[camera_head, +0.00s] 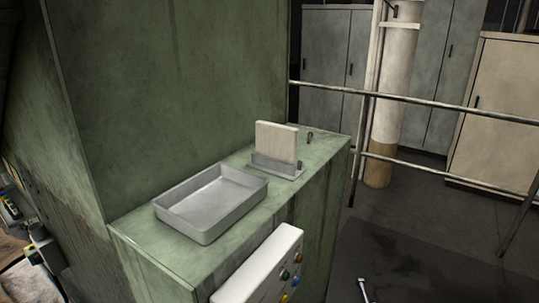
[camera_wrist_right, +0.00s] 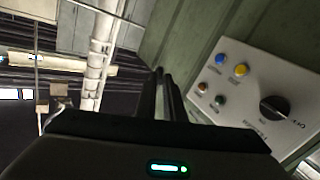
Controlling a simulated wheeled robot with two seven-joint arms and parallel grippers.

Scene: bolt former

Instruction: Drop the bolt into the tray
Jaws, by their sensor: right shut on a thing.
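The grey metal tray (camera_head: 258,187) sits empty on the green ledge of the machine in the head view. A pale metal bolt (camera_head: 363,288) shows at the bottom edge of the head view, right of the control box, clear of the tray. Its lower end is cut off by the frame. My right gripper (camera_wrist_right: 165,75) shows in the right wrist view with its two dark fingers close together, shut on the bolt. What lies between the fingertips is hard to make out there. My left gripper is not in view.
A white control box (camera_head: 258,268) with buttons juts from the ledge front; it also shows in the wrist view (camera_wrist_right: 255,85). A pale plate in a grey holder (camera_head: 278,167) and a small dark peg (camera_head: 309,136) stand beyond the tray. A metal railing (camera_head: 420,102) runs behind.

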